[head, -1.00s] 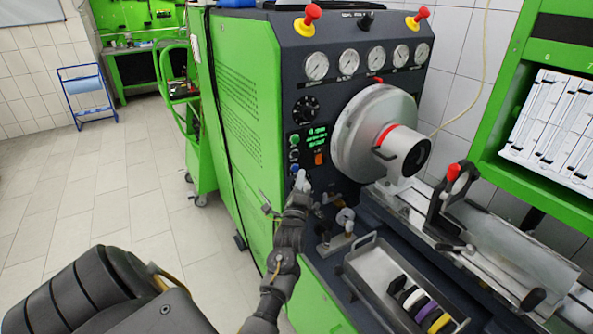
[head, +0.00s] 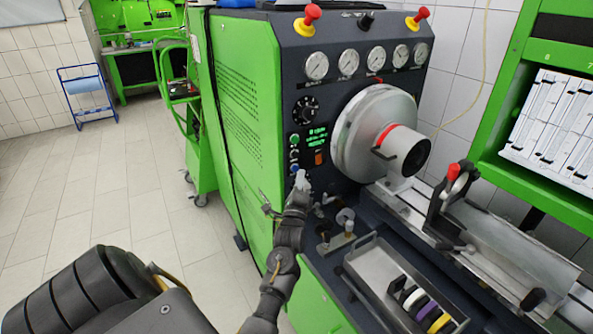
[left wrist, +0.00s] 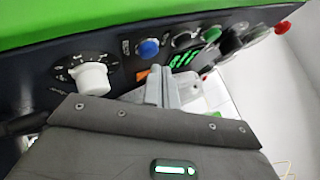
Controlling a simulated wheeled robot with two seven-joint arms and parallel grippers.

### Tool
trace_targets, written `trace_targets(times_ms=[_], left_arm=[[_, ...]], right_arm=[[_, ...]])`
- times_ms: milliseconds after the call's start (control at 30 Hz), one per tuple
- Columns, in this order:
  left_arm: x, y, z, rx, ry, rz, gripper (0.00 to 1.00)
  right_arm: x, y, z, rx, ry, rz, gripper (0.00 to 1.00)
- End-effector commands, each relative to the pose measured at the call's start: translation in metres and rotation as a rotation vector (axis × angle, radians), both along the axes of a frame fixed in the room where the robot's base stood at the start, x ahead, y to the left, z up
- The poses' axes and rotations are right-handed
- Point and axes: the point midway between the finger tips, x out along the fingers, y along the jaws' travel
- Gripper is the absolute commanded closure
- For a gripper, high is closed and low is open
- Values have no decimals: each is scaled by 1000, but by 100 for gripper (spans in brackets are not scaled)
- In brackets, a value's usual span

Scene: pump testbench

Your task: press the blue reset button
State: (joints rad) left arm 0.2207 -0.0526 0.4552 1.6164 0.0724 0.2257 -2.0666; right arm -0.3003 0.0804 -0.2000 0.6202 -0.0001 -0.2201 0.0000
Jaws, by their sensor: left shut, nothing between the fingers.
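The blue reset button (head: 294,168) is the lowest of a short column of round buttons on the dark front panel. It shows fully in the left wrist view (left wrist: 148,48), beyond the fingers. My left gripper (head: 302,176) is shut and empty, its pale fingertips just below and right of the blue button in the head view. In the left wrist view the fingers (left wrist: 161,88) point toward the panel, and the button shows past their tips. They look apart from it, but the exact gap is hard to tell. My right gripper is not in view.
A green button (head: 294,139) and a dark one sit above the blue button, beside a lit display (head: 316,136) and an orange switch (head: 319,158). Fittings (head: 345,217) and a metal tray (head: 365,262) lie below right. A large metal drum (head: 365,130) stands right.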

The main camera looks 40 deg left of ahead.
Motion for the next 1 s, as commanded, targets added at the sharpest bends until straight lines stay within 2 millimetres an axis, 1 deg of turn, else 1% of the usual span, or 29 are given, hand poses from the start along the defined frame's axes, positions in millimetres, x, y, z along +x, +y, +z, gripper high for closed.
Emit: trace_targets(times_ms=[233, 1000], left_arm=[[2, 7, 1, 2, 0, 1, 100], [4, 11, 0, 0, 0, 0, 100]], right_arm=[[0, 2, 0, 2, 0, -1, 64], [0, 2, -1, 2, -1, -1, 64]])
